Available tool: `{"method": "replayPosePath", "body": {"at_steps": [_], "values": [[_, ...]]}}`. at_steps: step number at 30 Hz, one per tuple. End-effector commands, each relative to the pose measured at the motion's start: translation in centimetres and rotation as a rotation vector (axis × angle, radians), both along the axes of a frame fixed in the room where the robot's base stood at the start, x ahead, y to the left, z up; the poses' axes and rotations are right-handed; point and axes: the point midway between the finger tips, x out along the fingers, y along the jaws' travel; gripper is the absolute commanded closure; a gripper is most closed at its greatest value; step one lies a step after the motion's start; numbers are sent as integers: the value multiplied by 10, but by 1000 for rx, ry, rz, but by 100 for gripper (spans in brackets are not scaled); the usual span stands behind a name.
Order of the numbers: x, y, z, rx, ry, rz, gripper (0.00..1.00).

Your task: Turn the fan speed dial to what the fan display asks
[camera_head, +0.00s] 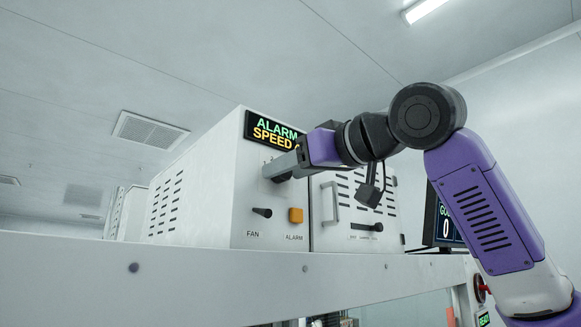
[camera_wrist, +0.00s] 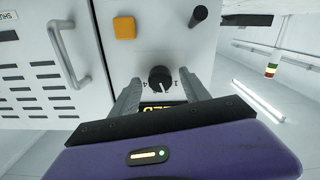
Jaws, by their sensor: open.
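The fan display (camera_head: 272,130) on the white cabinet reads "ALARM" in green and "SPEED" in yellow; my arm covers what follows. In the wrist view a strip of its yellow text shows between my fingers, upside down. The black fan speed dial (camera_wrist: 160,77) shows in the wrist view with small marks around it, too small to read surely. My gripper (camera_head: 272,172) is open in front of the panel, just below the display. In the wrist view its fingers stand on either side of the dial, with gaps visible. The head view hides the dial behind my gripper.
Below the dial are a black lever (camera_head: 261,212) above the "FAN" label and an orange button (camera_head: 296,215) above "ALARM". A handle (camera_head: 330,202) and a black slider (camera_head: 368,227) are on the panel to the right. A screen (camera_head: 445,222) stands behind my arm.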

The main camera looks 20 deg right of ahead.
Motion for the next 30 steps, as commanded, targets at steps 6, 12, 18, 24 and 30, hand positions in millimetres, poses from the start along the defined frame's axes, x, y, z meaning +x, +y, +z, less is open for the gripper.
{"method": "replayPosePath", "body": {"at_steps": [6,12,18,24,30], "values": [[0,0,0,0,0,0,75],[0,0,0,0,0,0,100],[0,0,-1,19,7,1,100],[-1,1,-1,96,32,3,100],[0,2,-2,243,79,5,100]]}}
